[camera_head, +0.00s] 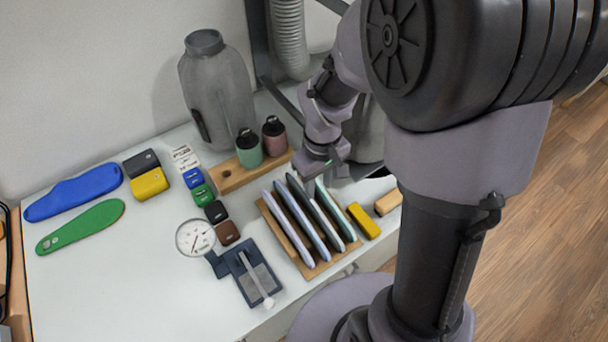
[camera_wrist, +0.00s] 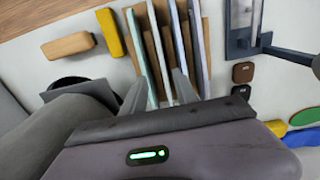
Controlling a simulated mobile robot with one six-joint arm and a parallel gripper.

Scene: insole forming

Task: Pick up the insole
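Several insoles stand on edge in a slotted wooden rack (camera_head: 314,270): a lavender insole (camera_head: 285,229), grey-blue and dark ones beside it, and a mint insole (camera_head: 335,210) at the right end. In the wrist view the mint insole (camera_wrist: 140,50) is at the left of the row, and the rack (camera_wrist: 207,60) shows between the insoles. My gripper (camera_head: 328,168) is over the back end of the rack. Its fingers (camera_wrist: 160,88) are apart, near the ends of the mint insole and its neighbour. I cannot tell whether they touch either one.
A yellow block (camera_head: 364,220) and a tan block (camera_head: 388,202) lie right of the rack. A bottle holder (camera_head: 232,179), a dial gauge (camera_head: 195,238) and a dark blue fixture (camera_head: 245,285) stand left of it. Blue and green flat pieces lie far left. The front-left table is clear.

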